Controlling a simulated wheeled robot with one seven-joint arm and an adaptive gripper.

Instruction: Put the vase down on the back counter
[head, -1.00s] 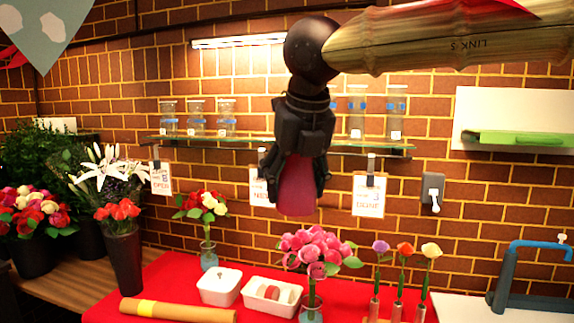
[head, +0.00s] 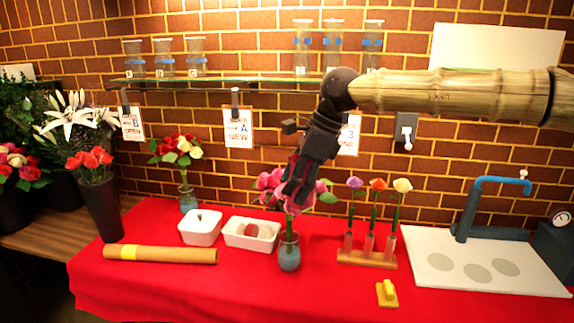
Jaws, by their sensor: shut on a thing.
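My gripper (head: 296,198) points down in the head view, in front of the pink rose bouquet (head: 268,181). Below stands a blue-grey glass vase (head: 289,253) with the bouquet, upright on the red-covered counter (head: 230,290) along the brick wall. I cannot tell whether the held vase touches the bouquet.
White boxes (head: 200,228) and a brown roll (head: 160,254) lie left. A stand with single flowers (head: 367,258), a yellow object (head: 387,293) and a white sink board (head: 480,262) are right. A glass shelf (head: 210,83) with jars hangs above. The front middle is clear.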

